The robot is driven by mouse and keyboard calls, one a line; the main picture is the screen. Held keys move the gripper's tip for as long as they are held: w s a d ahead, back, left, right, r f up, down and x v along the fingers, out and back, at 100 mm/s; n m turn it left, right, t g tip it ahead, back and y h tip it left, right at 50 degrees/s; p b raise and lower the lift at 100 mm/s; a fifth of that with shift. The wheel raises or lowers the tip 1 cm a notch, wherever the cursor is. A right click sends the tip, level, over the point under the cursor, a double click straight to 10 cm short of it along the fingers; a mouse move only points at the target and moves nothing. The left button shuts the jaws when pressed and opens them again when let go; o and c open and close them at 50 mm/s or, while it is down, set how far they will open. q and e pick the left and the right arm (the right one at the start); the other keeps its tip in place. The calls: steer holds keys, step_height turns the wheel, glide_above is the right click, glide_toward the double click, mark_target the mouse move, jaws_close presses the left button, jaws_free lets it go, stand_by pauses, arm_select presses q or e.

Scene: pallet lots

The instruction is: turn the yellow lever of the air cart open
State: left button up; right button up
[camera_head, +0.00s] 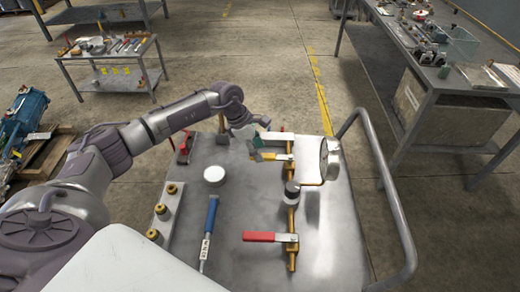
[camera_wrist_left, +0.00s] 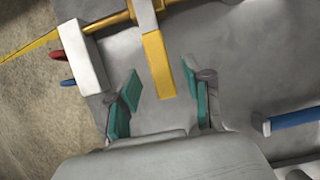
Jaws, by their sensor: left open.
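The yellow lever (camera_head: 268,156) sits on the far end of the upright-running brass pipe (camera_head: 292,222) on the air cart (camera_head: 330,245). It points left, crosswise to the pipe. My left gripper (camera_head: 254,147) is at the lever's free end. In the left wrist view the yellow lever (camera_wrist_left: 157,62) reaches in between the spread teal-padded fingers of my left gripper (camera_wrist_left: 162,80). Gaps show on both sides of it, so it is not clamped. My right gripper is not in view.
A red lever (camera_head: 262,237) lies crosswise nearer on the same pipe. A dark knob (camera_head: 292,189) and a round gauge (camera_head: 330,159) stand close by. A blue-handled tool (camera_head: 210,217) and a block with brass fittings (camera_head: 162,213) are to the left. A pale block (camera_wrist_left: 82,55) is beside the fingers.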

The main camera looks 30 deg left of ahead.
arm_select(q)
steer(key=shift+x, duration=0.85)
jaws_close()
